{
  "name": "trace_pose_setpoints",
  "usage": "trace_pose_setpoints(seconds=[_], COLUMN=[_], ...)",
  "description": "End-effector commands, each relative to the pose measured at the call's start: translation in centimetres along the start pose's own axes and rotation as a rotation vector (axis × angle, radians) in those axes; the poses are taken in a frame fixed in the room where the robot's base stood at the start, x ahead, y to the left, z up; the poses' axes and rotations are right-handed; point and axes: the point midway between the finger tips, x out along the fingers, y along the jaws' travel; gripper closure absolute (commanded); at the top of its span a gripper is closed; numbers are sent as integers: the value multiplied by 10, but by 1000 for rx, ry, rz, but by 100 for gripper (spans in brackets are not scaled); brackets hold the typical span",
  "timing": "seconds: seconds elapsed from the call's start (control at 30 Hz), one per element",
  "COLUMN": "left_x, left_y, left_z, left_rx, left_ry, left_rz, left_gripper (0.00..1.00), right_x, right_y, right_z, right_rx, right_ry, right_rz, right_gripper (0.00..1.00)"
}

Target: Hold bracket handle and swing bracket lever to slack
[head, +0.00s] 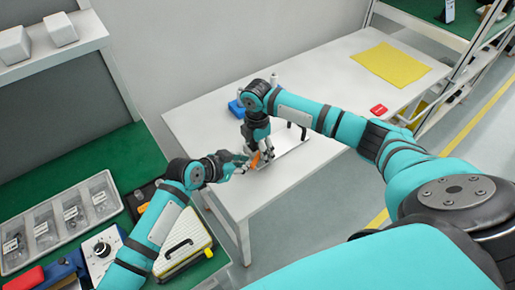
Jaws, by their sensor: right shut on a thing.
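The bracket (282,149) is a pale metal piece lying near the front-left edge of the white table. A dark upright part shows at its far right end. An orange part (256,159) shows at its near left end. My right gripper (259,156) points down over this end and is shut on a part of the bracket; its fingers and wrist hide much of what it holds. My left gripper (241,165) reaches in from the left, close beside the orange part. Its fingertips are too small to tell open from shut, or whether they touch. I cannot clearly tell handle from lever.
A blue block (236,109) sits behind my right wrist. The white table (340,75) also carries a yellow sheet (390,64) and a red item (379,109), with free room between. A green bench at left holds a grey compartment tray (60,222) and a yellow-edged case (183,243).

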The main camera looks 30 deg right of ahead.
Motion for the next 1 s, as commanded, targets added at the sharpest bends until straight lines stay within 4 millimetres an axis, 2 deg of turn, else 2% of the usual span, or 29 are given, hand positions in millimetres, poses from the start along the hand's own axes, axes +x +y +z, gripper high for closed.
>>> trace_pose_setpoints(seconds=[0.03, 0.3, 1.0], left_x=[4, 7, 7], left_y=[14, 24, 23], left_z=[-5, -8, -8], left_rx=[0, 0, 1], left_ry=[8, 9, 10], left_rz=[23, 23, 20], left_gripper=[100, 100, 100], right_x=[-3, -4, -4], right_y=[5, 5, 5], right_z=[-8, -9, -9], right_rx=[4, 3, 1], right_ry=[19, 21, 21], right_rz=[17, 18, 19], right_gripper=[76, 73, 72])
